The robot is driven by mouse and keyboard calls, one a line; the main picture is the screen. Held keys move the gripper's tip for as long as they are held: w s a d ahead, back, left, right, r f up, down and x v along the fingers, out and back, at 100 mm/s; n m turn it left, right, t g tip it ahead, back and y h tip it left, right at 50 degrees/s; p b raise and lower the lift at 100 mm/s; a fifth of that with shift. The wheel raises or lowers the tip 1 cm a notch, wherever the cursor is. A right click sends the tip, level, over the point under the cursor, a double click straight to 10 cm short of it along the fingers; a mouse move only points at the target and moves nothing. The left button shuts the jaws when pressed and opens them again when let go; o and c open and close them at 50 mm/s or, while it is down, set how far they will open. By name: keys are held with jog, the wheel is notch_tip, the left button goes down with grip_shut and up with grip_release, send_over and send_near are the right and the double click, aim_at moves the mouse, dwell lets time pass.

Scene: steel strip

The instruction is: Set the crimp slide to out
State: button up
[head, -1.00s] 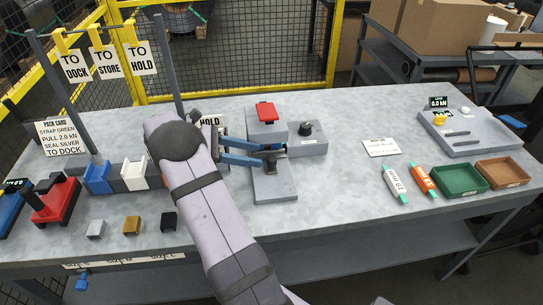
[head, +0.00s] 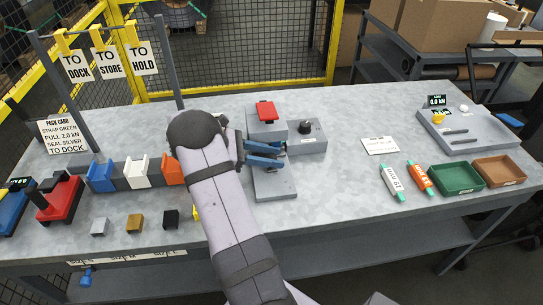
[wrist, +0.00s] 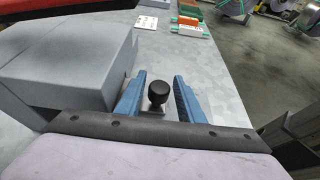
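The crimp station has a grey block with a red top (head: 266,111) and a low grey base plate (head: 275,188) in front of it. In the wrist view a black round knob (wrist: 157,93), which appears to be the crimp slide's handle, stands between my blue fingers. My gripper (head: 268,155) is over the base plate, just in front of the block. In the wrist view my gripper (wrist: 159,98) is open, with a gap on each side of the knob. In the head view the fingers largely hide the knob, and the slide's markings are not readable.
A grey box with a black dial (head: 305,128) adjoins the block on the right. Left of my arm stand blue, white and orange holders (head: 137,173) and several small blocks (head: 135,223). Green (head: 458,179) and brown (head: 499,171) trays lie at right. The table between is mostly clear.

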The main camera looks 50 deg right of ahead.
grip_shut()
jog(key=s+a+p, duration=0.3)
jog(key=s+a, duration=0.5)
jog(key=shift+s+a, duration=0.1)
jog(key=shift+a, duration=0.05)
jog(key=shift+s+a, duration=0.2)
jog(key=shift+s, duration=0.05)
jog(key=shift+f, duration=0.1)
jog(key=shift+o, duration=1.9)
grip_release()
jog(key=shift+a, duration=0.1)
